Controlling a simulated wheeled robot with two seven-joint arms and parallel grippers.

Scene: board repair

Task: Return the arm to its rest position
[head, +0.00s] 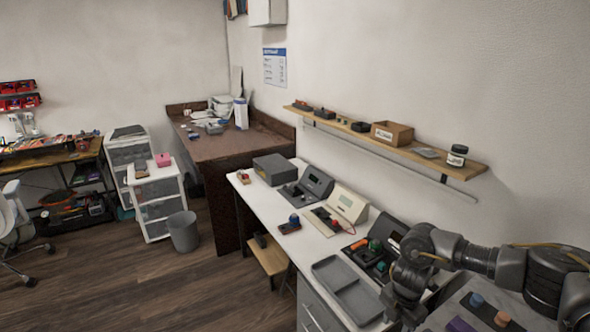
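My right arm comes in from the right edge above the white bench (268,205). It bends down at a dark wrist, with my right gripper (405,318) low at the bottom of the view. Its fingers are dark and partly cut off by the picture's lower edge, so I cannot tell whether they are open or hold anything. It is just right of a grey two-part tray (345,277) on the bench. My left gripper is not in view.
On the bench stand a dark device (308,190), a cream device (342,208) and a dark board (368,262) with coloured parts, close to my arm. A wooden shelf (470,170) hangs above. A small block (476,299) and an orange one (502,318) sit at lower right. Open floor lies left.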

